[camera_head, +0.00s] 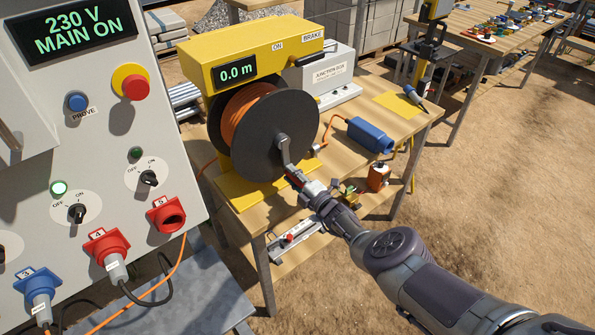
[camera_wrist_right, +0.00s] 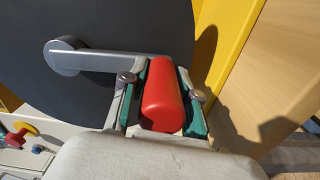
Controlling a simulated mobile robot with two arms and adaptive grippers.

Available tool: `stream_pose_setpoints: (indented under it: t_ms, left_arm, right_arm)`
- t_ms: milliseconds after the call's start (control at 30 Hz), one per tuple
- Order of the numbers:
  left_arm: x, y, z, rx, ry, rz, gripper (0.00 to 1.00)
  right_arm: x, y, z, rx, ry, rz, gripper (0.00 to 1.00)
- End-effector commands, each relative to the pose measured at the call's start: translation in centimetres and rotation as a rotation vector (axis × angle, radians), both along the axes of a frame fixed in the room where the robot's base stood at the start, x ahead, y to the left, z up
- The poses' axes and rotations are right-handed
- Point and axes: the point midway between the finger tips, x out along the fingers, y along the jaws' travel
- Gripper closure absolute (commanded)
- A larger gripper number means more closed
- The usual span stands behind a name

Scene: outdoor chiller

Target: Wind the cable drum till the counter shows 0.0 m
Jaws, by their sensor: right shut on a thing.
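The cable drum (camera_head: 262,143) has dark round flanges and orange cable (camera_head: 237,112) wound on it, under a yellow housing (camera_head: 215,62). The counter (camera_head: 236,74) reads 0.0 m in green digits. A grey crank arm (camera_head: 285,155) runs from the drum's hub, and also shows in the right wrist view (camera_wrist_right: 105,61). Its red handle (camera_wrist_right: 165,98) lies between the fingers of my right gripper (camera_head: 297,180), which is shut on it. Labels ON and BRAKE (camera_head: 312,37) are on the housing top. My left gripper is not in view.
The drum stands on a wooden table (camera_head: 345,165) with a junction box (camera_head: 330,82) behind and a blue connector (camera_head: 368,135) to the right. A panel (camera_head: 100,110) with switches, sockets and a 230 V MAIN ON display fills the left. Open sandy ground lies at right.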

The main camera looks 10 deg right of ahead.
Motion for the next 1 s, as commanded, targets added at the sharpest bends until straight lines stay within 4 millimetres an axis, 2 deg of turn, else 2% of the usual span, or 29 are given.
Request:
stream_pose_setpoints:
  t_ms: [33,100,600,633,767,1000]
  left_arm:
    - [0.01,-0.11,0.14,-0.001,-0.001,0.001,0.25]
    - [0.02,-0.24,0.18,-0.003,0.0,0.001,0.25]
    - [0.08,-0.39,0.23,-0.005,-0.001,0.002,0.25]
    - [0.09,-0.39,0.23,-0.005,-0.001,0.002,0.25]
    - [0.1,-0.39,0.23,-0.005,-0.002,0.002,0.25]
    - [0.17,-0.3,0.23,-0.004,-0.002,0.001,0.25]
  right_arm:
    - [0.04,0.71,0.54,0.014,-0.002,0.009,1.0]
    - [0.0,0.83,0.56,0.027,0.005,0.009,1.0]
    - [0.02,0.91,0.72,0.043,0.009,0.008,1.0]
    - [0.02,0.9,0.72,0.043,0.009,0.008,0.66]
    - [0.0,0.87,0.67,0.043,0.01,0.007,0.45]
    - [-0.07,0.68,0.42,0.041,0.013,0.005,0.44]
